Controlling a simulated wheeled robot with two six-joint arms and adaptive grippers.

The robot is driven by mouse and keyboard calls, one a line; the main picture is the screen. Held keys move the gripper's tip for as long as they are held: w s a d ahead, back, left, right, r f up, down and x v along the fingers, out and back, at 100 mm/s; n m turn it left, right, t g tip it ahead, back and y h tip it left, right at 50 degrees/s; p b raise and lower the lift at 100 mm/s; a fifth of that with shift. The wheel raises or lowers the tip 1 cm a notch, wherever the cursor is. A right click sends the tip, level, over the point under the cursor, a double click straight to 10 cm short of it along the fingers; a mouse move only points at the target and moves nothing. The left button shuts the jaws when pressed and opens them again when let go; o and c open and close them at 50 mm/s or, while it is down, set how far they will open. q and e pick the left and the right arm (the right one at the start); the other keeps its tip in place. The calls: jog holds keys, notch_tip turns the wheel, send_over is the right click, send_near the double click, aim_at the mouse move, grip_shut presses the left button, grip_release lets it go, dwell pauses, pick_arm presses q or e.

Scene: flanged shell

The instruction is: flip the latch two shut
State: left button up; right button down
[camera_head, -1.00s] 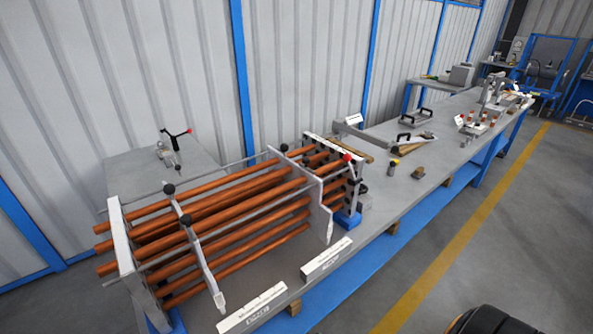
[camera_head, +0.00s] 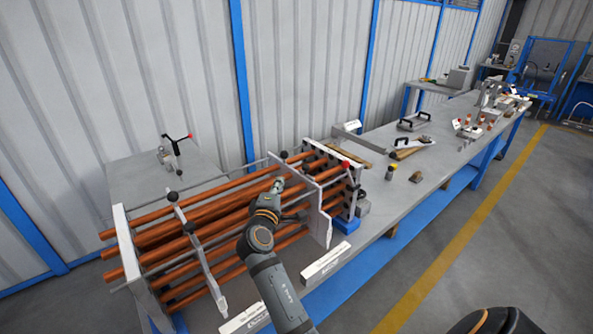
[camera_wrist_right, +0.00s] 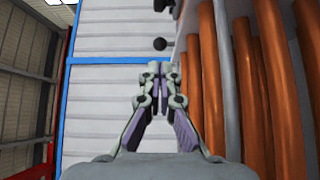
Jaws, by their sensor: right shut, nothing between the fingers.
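A rack of copper tubes (camera_head: 180,235) held by upright grey plates lies on the bench at the left. Black ball knobs top its plates, one at the far middle plate (camera_head: 284,155) and one at the left plate (camera_head: 172,196). No readable label shows which part is latch two. My right gripper (camera_head: 279,183) is over the tubes, left of the middle plate. In the right wrist view it (camera_wrist_right: 161,70) is shut and empty, with a black ball knob (camera_wrist_right: 160,44) ahead of its tips. My left gripper is out of view.
The bench front there is mostly clear.

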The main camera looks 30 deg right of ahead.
aim_at(307, 171)
jog(key=shift+w+r, duration=0.1)
jog(key=shift+r, duration=0.05)
jog(key=w+d+p, duration=0.1)
jog(key=d, duration=0.1)
jog(key=w+d+p, duration=0.1)
jog(key=d+p, duration=0.1)
jog(key=d, duration=0.1)
jog(key=w+d+p, duration=0.2)
jog(key=d, duration=0.1)
jog(key=shift+d, duration=0.25)
jog(key=shift+s+d+r, duration=0.1)
jog(key=shift+s, duration=0.15)
jog(key=shift+w+f, duration=0.1)
jog(key=shift+f, duration=0.1)
